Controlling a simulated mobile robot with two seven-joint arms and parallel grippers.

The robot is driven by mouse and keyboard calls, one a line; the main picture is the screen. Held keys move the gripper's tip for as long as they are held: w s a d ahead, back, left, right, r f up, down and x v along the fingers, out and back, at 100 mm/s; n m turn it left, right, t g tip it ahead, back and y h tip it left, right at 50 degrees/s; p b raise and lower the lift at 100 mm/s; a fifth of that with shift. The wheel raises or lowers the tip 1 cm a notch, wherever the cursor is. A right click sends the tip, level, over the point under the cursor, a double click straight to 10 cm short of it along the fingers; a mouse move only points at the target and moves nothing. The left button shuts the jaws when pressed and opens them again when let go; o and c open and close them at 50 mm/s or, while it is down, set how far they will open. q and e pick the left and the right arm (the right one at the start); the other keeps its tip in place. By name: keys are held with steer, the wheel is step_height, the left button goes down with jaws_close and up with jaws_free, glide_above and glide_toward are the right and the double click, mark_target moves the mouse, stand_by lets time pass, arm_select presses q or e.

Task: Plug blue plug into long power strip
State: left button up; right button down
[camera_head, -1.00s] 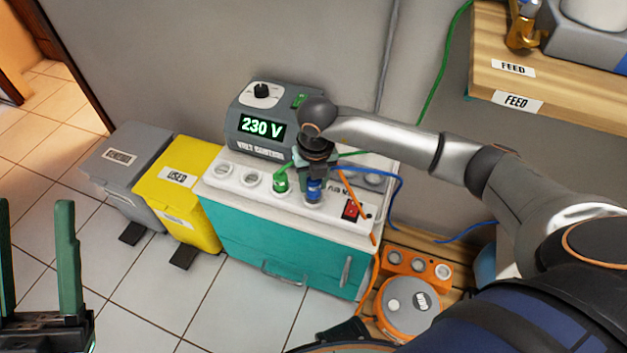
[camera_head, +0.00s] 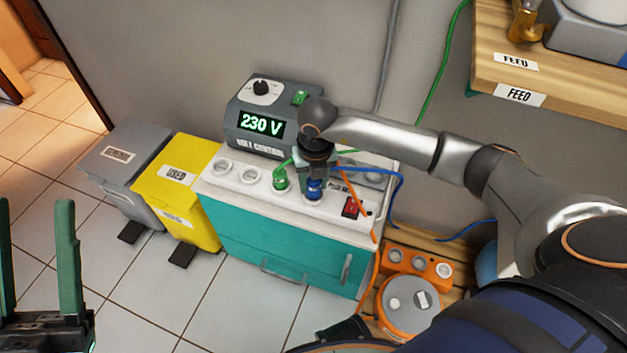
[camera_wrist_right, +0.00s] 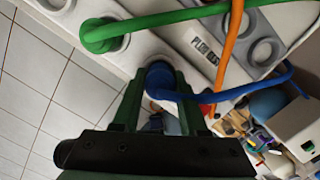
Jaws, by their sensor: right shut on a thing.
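The blue plug (camera_head: 314,189) is upright between the fingers of my right gripper (camera_head: 315,180), over the white long power strip (camera_head: 333,208) on the teal cabinet. The right wrist view shows the blue plug (camera_wrist_right: 159,76) between both green fingers, with its blue cable running right. It is in line with the row of sockets and low at the strip; whether its pins are in a socket is hidden. A green plug (camera_head: 280,181) sits in the socket to its left. My left gripper (camera_head: 36,205) is open and empty at the lower left, over the floor.
A grey 230 V unit (camera_head: 262,120) stands behind the strip. The strip has a red switch (camera_head: 350,207) at its right. An orange cable (camera_head: 361,196) crosses there. A yellow bin (camera_head: 176,180) and grey bin (camera_head: 121,160) stand left; a round orange-grey device (camera_head: 408,306) sits lower right.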

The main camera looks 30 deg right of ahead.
steer(key=shift+f, duration=0.45)
steer(key=shift+c, duration=1.8)
jaws_free()
steer(key=shift+r, duration=0.1)
steer(key=shift+r, duration=0.1)
